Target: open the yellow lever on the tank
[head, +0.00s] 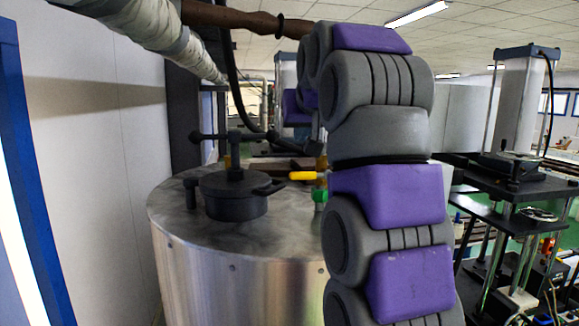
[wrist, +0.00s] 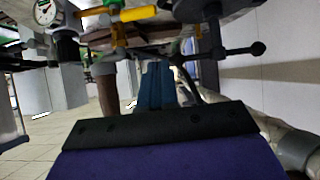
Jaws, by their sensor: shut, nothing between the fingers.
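The tank (head: 200,260) is a round metal drum with a flat top, left of centre in the head view. The yellow lever (head: 302,176) lies about level above the tank top, at the left edge of my arm, which hides part of what is behind it. It also shows at the top of the wrist view (wrist: 137,14), on a brass fitting. My gripper (wrist: 155,72) has blue fingers, shut and empty, below the lever in the wrist picture and apart from it. I cannot make the fingers out clearly in the head view.
A dark lid with a clamp handle (head: 235,190) stands on the tank top. A green handle (head: 320,195) sits just below the lever. A gauge (wrist: 45,12) is beside the fittings. A wrapped pipe (head: 150,25) crosses above. A machine frame (head: 515,175) stands at the right.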

